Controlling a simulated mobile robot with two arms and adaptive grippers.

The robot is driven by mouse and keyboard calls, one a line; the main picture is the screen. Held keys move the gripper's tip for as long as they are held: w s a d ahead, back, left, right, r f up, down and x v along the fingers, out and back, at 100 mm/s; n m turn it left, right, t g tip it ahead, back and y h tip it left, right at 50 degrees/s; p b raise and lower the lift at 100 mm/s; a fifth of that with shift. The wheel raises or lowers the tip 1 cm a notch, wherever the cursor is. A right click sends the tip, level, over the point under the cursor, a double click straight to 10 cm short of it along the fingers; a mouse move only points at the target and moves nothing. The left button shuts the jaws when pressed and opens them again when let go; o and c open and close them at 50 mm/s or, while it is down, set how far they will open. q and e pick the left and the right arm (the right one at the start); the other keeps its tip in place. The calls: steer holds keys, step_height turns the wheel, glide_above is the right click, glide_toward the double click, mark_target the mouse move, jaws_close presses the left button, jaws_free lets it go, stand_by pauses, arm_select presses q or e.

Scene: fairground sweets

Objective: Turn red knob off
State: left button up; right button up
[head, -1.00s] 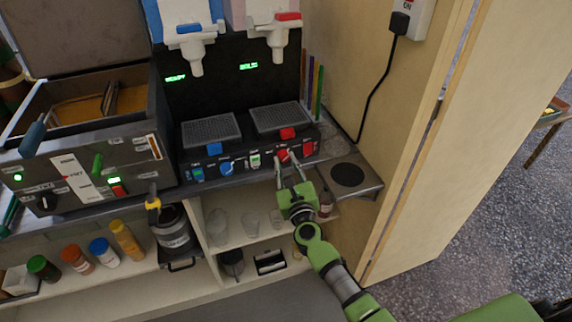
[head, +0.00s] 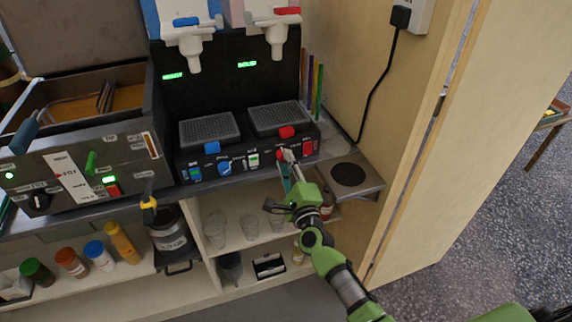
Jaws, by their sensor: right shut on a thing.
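The red knob (head: 281,155) is on the front panel of the dark slush machine (head: 240,163), between a green-lit switch and a red switch (head: 308,147). My right gripper (head: 286,160) reaches up to the panel from the lower right, and its fingers are shut on the red knob. The fingers hide much of the knob, so I cannot read its pointer. A blue knob (head: 225,168) sits further left on the same panel. My left gripper does not show.
A fryer-like box (head: 80,170) stands left of the machine. A round dark plate (head: 348,174) is on the counter at right. Cups (head: 249,227) stand on the shelf below.

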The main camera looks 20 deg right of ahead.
steer(key=n+y, duration=0.1)
steer(key=n, duration=0.5)
steer(key=n+y+p, duration=0.1)
steer(key=n, duration=0.5)
steer(key=shift+d+n, duration=0.15)
steer(key=shift+n, duration=0.15)
stand_by(0.3)
steer(key=o, duration=1.1)
steer(key=shift+s, duration=0.1)
steer(key=s+d+f, duration=0.1)
steer(key=s, duration=1)
steer(key=shift+s, duration=0.35)
steer(key=shift+f, duration=0.15)
